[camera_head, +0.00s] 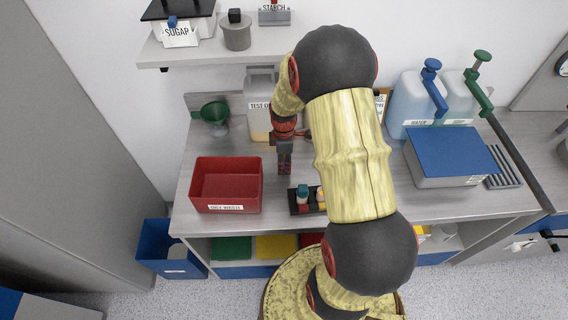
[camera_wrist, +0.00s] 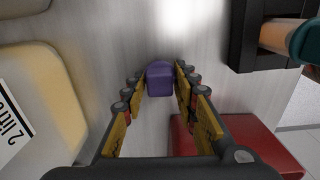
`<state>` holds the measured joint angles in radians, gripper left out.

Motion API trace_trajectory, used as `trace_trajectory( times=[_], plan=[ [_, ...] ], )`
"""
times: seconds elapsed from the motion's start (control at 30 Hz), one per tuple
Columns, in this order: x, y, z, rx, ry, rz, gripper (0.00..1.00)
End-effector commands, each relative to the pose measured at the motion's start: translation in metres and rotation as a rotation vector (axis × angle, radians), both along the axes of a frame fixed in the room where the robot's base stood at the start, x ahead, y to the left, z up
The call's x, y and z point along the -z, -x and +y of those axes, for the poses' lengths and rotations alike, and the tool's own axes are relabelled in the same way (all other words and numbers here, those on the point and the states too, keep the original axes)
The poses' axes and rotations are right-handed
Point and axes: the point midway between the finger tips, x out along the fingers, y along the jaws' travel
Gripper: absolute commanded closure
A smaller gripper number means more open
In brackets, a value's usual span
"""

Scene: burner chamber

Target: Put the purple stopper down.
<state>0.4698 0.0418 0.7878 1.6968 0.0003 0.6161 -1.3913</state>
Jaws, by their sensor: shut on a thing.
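The purple stopper (camera_wrist: 160,78) sits between the fingertips of my gripper (camera_wrist: 159,82) in the wrist view. The gripper is shut on it, with the bare grey worktop behind it.
The red bin (camera_head: 226,187) stands left of the gripper. A black rack (camera_head: 298,207) with small bottles is close on the front right. Bare worktop lies around the gripper.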

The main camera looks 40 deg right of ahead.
Motion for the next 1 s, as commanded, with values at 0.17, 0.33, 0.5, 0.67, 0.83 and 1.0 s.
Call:
trace_trajectory(
  times=[0.17, 0.33, 0.5, 0.67, 0.83, 1.0],
  plan=[
    [0.004, 0.0, 0.0, 0.0, -0.001, 0.001, 0.84],
    [0.003, 0.0, 0.0, 0.0, -0.001, 0.001, 0.61],
    [0.003, 0.0, 0.0, 0.0, -0.001, 0.001, 0.53],
    [0.003, 0.0, 0.0, 0.0, -0.001, 0.001, 0.53],
    [-0.001, 0.0, 0.0, 0.0, 0.0, 0.0, 0.53],
    [-0.022, -0.001, 0.0, 0.0, 0.001, -0.002, 0.53]
  ],
)
